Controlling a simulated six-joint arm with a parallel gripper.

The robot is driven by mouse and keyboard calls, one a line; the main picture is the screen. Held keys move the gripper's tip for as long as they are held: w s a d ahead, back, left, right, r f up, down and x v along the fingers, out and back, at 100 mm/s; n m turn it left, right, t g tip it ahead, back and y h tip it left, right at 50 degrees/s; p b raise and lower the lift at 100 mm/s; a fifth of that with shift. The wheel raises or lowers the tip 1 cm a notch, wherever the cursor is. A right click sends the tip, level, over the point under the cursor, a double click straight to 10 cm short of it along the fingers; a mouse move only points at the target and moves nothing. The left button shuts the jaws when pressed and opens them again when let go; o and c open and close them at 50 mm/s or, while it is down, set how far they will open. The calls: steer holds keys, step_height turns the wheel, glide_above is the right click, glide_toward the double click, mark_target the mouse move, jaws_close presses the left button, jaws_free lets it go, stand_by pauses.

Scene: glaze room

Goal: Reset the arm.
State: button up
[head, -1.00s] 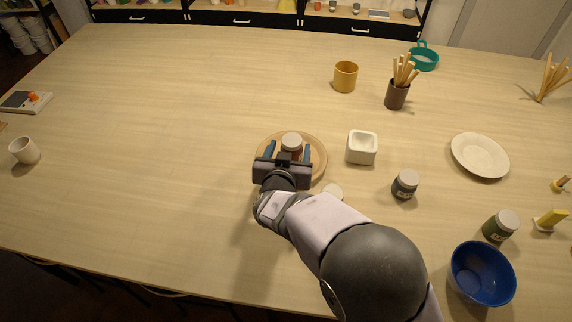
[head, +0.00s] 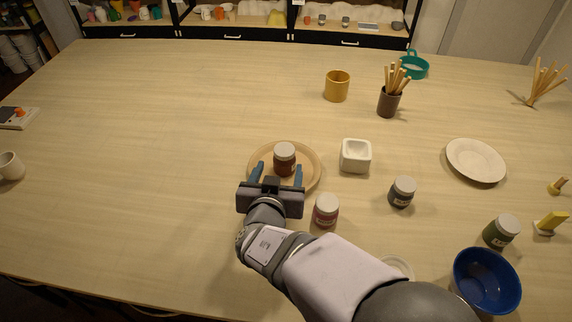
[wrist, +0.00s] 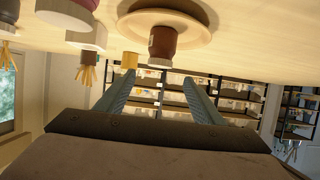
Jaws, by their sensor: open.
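My gripper (head: 278,176) is open and empty, at the near side of a round wooden plate (head: 313,175). A dark red-brown jar with a pale lid (head: 285,162) stands upright on that plate, just beyond the fingertips in the head view. In the wrist view, the table is at the top and the open fingers (wrist: 159,82) show nothing held between them. There the jar (wrist: 163,40) and the plate (wrist: 200,30) appear above the fingertips in the picture, apart from them.
A red-labelled jar (head: 326,211) stands close to the right of my gripper. Further right are a white square dish (head: 356,157), a dark jar (head: 402,192), a green jar (head: 501,231) and a blue bowl (head: 486,282). The table's left half is mostly clear.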

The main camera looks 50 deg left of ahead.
steer(key=w+d+r+m+t+h, duration=0.1)
steer(key=w+d+r+m+h, duration=0.3)
steer(key=w+d, duration=0.75)
steer(key=w+d+f+m+t+h, duration=0.15)
steer(key=w+d+h, duration=0.5)
steer(key=d, duration=0.85)
steer(key=w+d+m+g+h+p, duration=0.1)
steer(key=w+d+m+g+h, duration=0.15)
steer(key=d, duration=0.95)
steer(key=s+d+f+m+g+h, duration=0.15)
steer(key=s+d, duration=0.25)
steer(key=d, duration=0.6)
steer(key=s+d+f+m+g+h, duration=0.1)
steer(key=s+d+m+g, duration=0.2)
steer(key=d, duration=0.7)
steer(key=s+a+f+n+g+y+b, duration=0.1)
steer(key=s+a+f+n+g+y, duration=0.1)
steer(key=s+f+g+y, duration=0.3)
steer(key=s+f+n+y, duration=0.1)
steer(key=s+f, duration=0.3)
steer(key=shift+s+a, duration=0.2)
steer(key=shift+s, duration=0.2)
